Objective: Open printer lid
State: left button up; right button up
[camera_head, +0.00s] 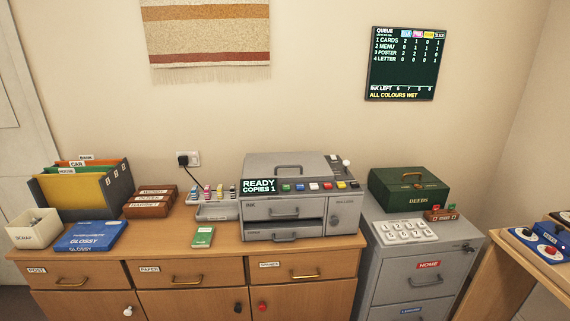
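The grey printer (300,200) stands on the wooden cabinet, near its right end. Its lid (286,166) looks closed and has a handle (289,171) on its top. A small display on the printer's front reads "READY COPIES 1", beside a row of coloured buttons (313,185). Two drawers with handles are on the lower front, and both look shut. Neither of my grippers is in view.
The wooden cabinet (225,245) also holds a file holder (112,192), a blue glossy box (92,235), a scrap bin (35,229), wooden boxes (150,200), ink bottles and a green packet (203,237). A grey filing cabinet (400,270) with a green deeds box (409,190) stands right of the printer.

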aim_at(294, 166)
jog(key=z, duration=0.6)
jog(key=i, duration=0.9)
jog(key=z, duration=0.65)
